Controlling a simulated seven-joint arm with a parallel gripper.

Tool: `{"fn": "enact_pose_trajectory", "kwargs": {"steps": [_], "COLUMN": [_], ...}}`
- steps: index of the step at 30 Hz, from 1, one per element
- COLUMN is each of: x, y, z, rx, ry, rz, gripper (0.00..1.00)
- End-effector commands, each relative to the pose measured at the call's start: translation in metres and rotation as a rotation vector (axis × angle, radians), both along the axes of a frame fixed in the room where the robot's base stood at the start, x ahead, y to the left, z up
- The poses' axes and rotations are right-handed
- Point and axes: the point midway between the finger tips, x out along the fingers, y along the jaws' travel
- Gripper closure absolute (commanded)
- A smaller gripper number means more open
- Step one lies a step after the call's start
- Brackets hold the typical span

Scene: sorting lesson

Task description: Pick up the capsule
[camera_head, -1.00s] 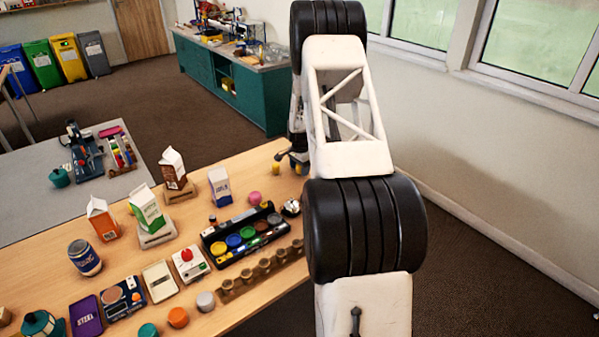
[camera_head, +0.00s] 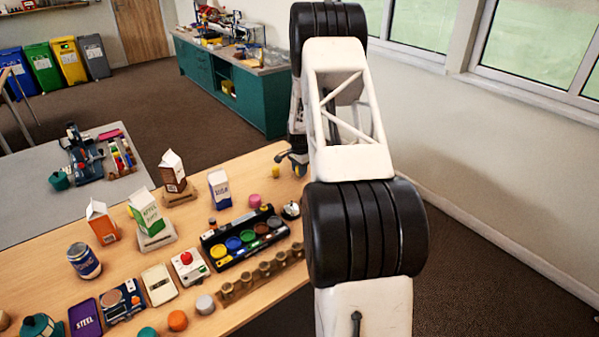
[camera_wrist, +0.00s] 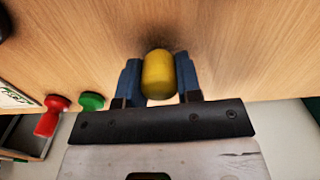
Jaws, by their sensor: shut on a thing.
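The capsule is yellow with rounded ends. In the wrist view the capsule (camera_wrist: 158,76) sits between the two blue fingers of my gripper (camera_wrist: 158,82), which is shut on it. Bare wood tabletop lies behind it, with a dark shadow close by; I cannot tell whether the capsule touches the table. In the head view a small yellow piece, which looks like the capsule (camera_head: 276,172), shows near the far right edge of the table, just below my gripper (camera_head: 284,158). My arm hides part of the gripper there.
A paint set (camera_head: 243,240), a bell (camera_head: 291,210), a pink round piece (camera_head: 255,201) and a blue-white carton (camera_head: 220,189) stand nearer on the table. Red (camera_wrist: 48,118) and green (camera_wrist: 92,101) knobbed pieces show at the wrist view's left. Wood around the capsule is clear.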

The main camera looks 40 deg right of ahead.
Motion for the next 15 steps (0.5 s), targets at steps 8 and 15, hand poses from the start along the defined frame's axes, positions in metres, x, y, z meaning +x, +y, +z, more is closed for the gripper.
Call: {"fn": "enact_pose_trajectory", "kwargs": {"steps": [8, 15], "x": [0.000, 0.000], "y": [0.000, 0.000], "z": [0.032, 0.068], "rx": [-0.001, -0.001], "ry": [-0.002, -0.001], "rz": [0.000, 0.000], "gripper": [0.89, 0.89]}}
